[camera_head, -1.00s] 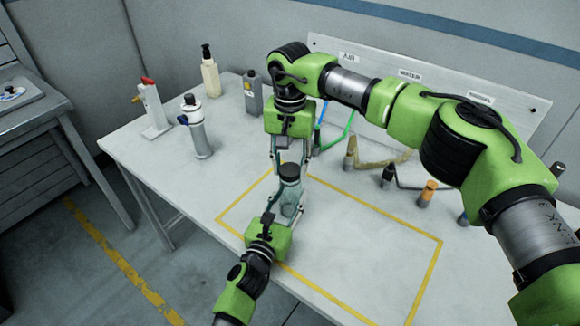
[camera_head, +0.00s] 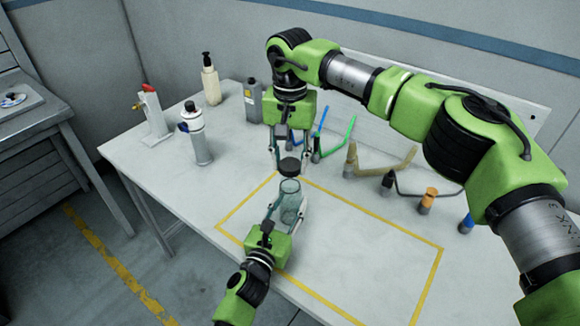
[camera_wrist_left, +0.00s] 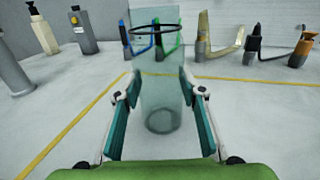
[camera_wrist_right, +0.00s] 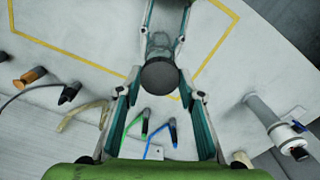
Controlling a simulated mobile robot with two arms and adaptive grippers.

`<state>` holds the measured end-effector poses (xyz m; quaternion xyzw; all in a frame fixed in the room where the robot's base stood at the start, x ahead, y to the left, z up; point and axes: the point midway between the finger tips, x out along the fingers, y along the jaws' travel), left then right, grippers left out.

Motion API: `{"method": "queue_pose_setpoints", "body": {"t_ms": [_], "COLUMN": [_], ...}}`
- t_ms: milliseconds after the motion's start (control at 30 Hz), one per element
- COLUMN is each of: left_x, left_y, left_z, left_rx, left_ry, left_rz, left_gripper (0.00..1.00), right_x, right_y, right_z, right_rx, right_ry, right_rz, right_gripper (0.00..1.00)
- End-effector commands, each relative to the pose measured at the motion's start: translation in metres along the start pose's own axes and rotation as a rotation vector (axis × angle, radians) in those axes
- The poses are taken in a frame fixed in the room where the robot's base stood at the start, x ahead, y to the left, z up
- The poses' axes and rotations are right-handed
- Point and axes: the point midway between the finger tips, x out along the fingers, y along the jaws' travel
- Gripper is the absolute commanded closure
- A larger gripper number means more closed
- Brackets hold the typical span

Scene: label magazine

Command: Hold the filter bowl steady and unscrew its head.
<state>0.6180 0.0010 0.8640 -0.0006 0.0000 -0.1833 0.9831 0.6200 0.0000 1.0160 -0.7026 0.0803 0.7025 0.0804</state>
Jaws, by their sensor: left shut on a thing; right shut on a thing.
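The clear filter bowl (camera_head: 291,203) stands upright inside the yellow outline on the table. My left gripper (camera_head: 283,207) is shut on it from the front, one finger on each side. In the left wrist view the bowl (camera_wrist_left: 161,95) shows a dark ring (camera_wrist_left: 155,28) around its open top. The black filter head (camera_head: 289,167) is between the fingertips of my right gripper (camera_head: 288,157), which comes from above and is shut on it. The head is a little above the bowl, apart from it. In the right wrist view the round head (camera_wrist_right: 160,74) partly hides the bowl.
A white filter unit (camera_head: 197,135), a stand with a red top (camera_head: 152,110), a cream pump bottle (camera_head: 210,80) and a grey bottle (camera_head: 253,100) stand at the back left. The outlined area's right side is clear.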

Motion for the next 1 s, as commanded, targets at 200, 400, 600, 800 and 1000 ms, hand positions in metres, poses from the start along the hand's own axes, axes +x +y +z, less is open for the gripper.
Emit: {"method": "queue_pose_setpoints", "body": {"t_ms": [200, 400, 600, 800, 1000], "left_x": [0.0, 0.0, 0.0, -0.004, -0.035], "left_y": [0.0, 0.0, 0.0, 0.0, 0.0], "left_z": [-0.001, -0.001, -0.001, -0.001, -0.002], "left_rx": [0.0, 0.0, 0.0, 0.0, 0.001], "left_ry": [0.002, 0.002, 0.001, 0.002, 0.004], "left_rz": [0.0, 0.0, 0.0, 0.0, 0.0], "left_gripper": [1.0, 0.43, 0.43, 0.43, 0.43], "right_x": [-0.014, -0.014, -0.014, -0.014, -0.014], "right_y": [0.0, 0.0, 0.0, 0.0, 0.0], "right_z": [0.0, 0.0, 0.0, 0.0, 0.0], "right_rx": [0.0, -0.001, -0.001, -0.001, -0.001], "right_ry": [-0.001, 0.0, -0.001, -0.001, -0.001], "right_rz": [0.0, 0.0, 0.0, 0.0, 0.0], "right_gripper": [0.91, 0.91, 0.91, 0.91, 0.91]}}
